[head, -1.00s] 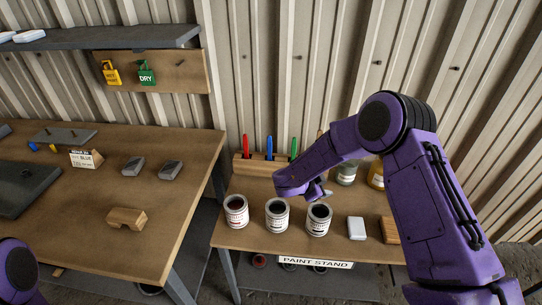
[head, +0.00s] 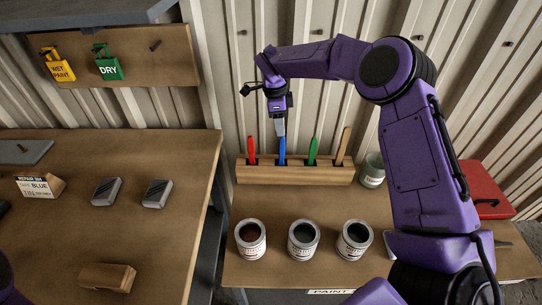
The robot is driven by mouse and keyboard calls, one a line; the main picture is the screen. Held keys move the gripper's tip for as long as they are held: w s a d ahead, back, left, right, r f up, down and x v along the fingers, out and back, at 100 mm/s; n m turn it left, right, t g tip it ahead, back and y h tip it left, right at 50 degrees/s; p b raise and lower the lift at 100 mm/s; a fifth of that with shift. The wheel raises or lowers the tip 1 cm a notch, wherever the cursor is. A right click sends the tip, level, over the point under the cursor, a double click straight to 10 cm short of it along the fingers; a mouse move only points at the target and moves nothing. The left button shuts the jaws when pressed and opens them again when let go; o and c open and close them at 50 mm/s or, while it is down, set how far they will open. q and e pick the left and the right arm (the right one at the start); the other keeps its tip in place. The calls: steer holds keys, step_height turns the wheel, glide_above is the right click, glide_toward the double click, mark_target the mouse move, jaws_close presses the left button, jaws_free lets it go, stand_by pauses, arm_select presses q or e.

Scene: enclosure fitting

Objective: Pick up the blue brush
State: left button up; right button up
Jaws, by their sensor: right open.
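The blue brush (head: 282,152) stands upright in a wooden rack (head: 300,175), between a red-handled brush (head: 252,151) and a green-handled brush (head: 312,150). My right gripper (head: 281,127) points down directly over the blue handle, its fingers at or just above the handle's top. It is open. Whether the fingers straddle the handle is too small to tell. The lower part of the blue brush is hidden in the rack. My left gripper is not in view; only a bit of my left arm shows at the lower left edge.
A wooden-handled brush (head: 343,145) stands at the rack's right end, beside a glass jar (head: 372,170). Three open paint cans (head: 303,238) stand in front on the paint stand. A red case (head: 482,188) lies at right. The wall is close behind the rack.

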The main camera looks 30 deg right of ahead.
mark_target(282, 146)
step_height(282, 146, down, 2)
steer(key=shift+s+d+f+p, duration=0.15)
steer(key=shift+f+p, duration=0.1)
steer(key=shift+p, duration=0.15)
steer(key=f+p, duration=0.1)
steer(key=f, duration=0.1)
steer(key=f+p, duration=0.1)
steer(key=f, duration=0.1)
steer(key=f+p, duration=0.1)
steer(key=f, duration=0.2)
steer(key=shift+s+d+f, duration=0.1)
steer(key=shift+s+d, duration=0.05)
steer(key=shift+d, duration=0.1)
steer(key=shift+f, duration=0.1)
steer(key=shift+s+r, duration=0.2)
steer(key=shift+s, duration=0.15)
steer(key=shift+c, duration=0.6)
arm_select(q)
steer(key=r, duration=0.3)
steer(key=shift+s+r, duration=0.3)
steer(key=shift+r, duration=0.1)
arm_select(e)
steer(key=shift+w+f, duration=0.1)
jaws_close()
